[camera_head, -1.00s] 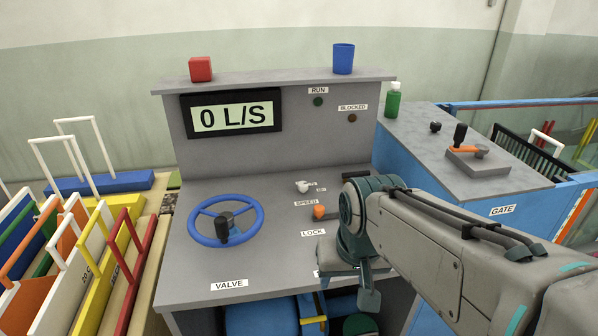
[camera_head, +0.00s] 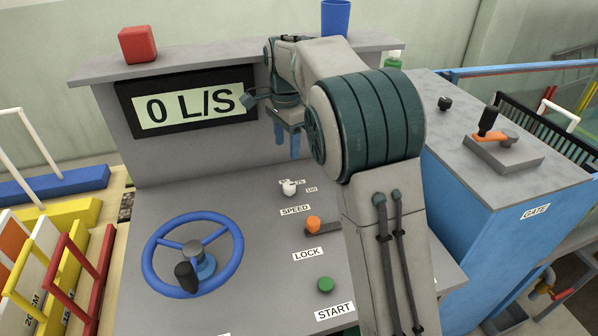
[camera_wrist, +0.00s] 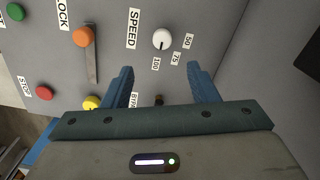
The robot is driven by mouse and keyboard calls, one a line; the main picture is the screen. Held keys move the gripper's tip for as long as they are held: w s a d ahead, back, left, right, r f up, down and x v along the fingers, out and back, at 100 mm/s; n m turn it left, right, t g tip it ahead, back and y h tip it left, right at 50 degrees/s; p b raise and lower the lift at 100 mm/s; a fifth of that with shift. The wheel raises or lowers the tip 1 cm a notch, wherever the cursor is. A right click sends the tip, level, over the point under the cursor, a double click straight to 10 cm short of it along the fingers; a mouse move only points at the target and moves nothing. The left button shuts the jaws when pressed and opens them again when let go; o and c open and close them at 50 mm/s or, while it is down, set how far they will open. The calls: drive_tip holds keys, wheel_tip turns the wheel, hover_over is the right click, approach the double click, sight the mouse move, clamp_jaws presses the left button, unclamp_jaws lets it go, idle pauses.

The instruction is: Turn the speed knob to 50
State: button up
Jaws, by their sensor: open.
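The white speed knob (camera_head: 289,187) stands on the grey console above the SPEED label (camera_head: 295,210). It also shows in the wrist view as a white knob (camera_wrist: 162,39), with the marks 50 (camera_wrist: 188,41), 75 (camera_wrist: 175,59) and 100 (camera_wrist: 156,63) beside it. Which mark it points to is too small to tell. My gripper (camera_head: 287,150) is above the back of the console, pointing down, above the knob in the picture. In the wrist view my gripper (camera_wrist: 160,68) is open and empty, its fingers apart from the knob, which lies beyond their tips. The display (camera_head: 190,107) reads 0 L/S.
An orange lock knob (camera_head: 313,224) and a green start button (camera_head: 325,285) are nearby. A blue valve wheel (camera_head: 194,255) is at the left. A red cube (camera_head: 138,45) and a blue cup (camera_head: 335,17) stand on the top ledge.

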sight(289, 185)
drive_tip(key=f, duration=1.4)
drive_tip(key=shift+w+d, duration=0.15)
drive_tip(key=shift+w, duration=0.15)
drive_tip(key=c, duration=1)
